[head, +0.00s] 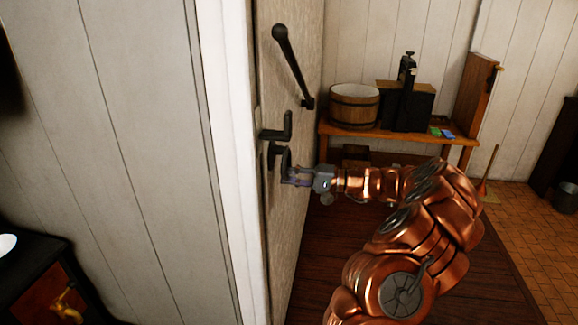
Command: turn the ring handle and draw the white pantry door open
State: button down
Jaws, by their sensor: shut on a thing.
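The pantry door (298,80) is a pale, wood-grained panel seen at a steep angle in the head view. It carries a black lever-shaped fitting (278,131) and, just below, the dark ring handle (274,153). My gripper (287,172) reaches in from the right and is shut on the ring handle. The fingers cover part of the ring, so its exact turn is hard to tell. A black diagonal bar (291,65) is fixed higher on the door. I cannot tell from this view whether the door stands ajar.
A white upright frame (228,150) borders the door on the left. To the right, a wooden bench (395,139) bears a wooden tub (353,106) and a black box-like device (407,105). A dark stove-like cabinet (45,285) stands at lower left. Plank floor lies open beneath my arm.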

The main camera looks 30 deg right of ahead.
jog(key=shift+f, duration=0.3)
jog(key=shift+s+a+m+p, duration=0.6)
jog(key=shift+s+m+p, duration=0.1)
jog(key=shift+m+p, duration=0.65)
jog(key=shift+a+r, duration=0.1)
